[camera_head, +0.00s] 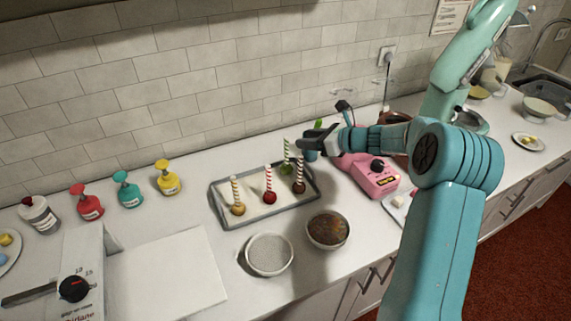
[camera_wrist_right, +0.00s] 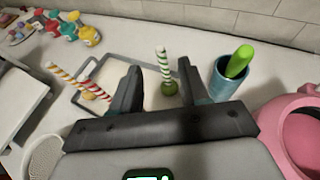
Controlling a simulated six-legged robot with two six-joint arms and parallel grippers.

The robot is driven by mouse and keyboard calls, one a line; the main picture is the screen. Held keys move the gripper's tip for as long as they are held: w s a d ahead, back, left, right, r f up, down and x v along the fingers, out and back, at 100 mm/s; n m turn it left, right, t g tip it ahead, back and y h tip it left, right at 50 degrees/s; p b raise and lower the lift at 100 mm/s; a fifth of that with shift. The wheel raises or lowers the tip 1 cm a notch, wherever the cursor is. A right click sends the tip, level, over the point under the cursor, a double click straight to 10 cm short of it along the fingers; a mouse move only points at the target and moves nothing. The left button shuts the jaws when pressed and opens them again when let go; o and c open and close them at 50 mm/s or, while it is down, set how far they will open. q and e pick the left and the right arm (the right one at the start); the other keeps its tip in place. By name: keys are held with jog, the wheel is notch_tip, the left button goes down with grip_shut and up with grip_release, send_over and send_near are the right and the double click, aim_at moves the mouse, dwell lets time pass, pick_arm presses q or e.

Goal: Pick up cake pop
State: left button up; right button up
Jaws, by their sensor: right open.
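Several cake pops with striped sticks stand upright on a grey-rimmed tray (camera_head: 228,222) in the head view: a yellow one (camera_head: 238,208), a red one (camera_head: 270,198), a dark brown one (camera_head: 299,187) and a green one (camera_head: 286,169). My right gripper (camera_head: 303,143) is open and empty, above the tray's back right corner, close to the green pop's stick. In the right wrist view the green cake pop (camera_wrist_right: 170,88) shows between the two fingers (camera_wrist_right: 158,88), nearer the right one. The brown pop is not clear there. My left gripper is not in view.
A blue cup (camera_wrist_right: 223,88) holding a green item stands beside the tray. A pink appliance (camera_head: 372,178) is to the right. Two bowls, one pale (camera_head: 269,254) and one brown-filled (camera_head: 328,230), stand in front. Several coloured bottles line the wall at left.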

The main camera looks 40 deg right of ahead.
jog(key=p, duration=0.2)
send_over(286, 156)
jog(key=s+d, duration=0.1)
jog(key=s, duration=0.1)
notch_tip(286, 156, down, 3)
jog(key=shift+r, duration=0.35)
jog(key=shift+w+d+f, duration=0.1)
jog(key=shift+w, duration=0.05)
grip_shut()
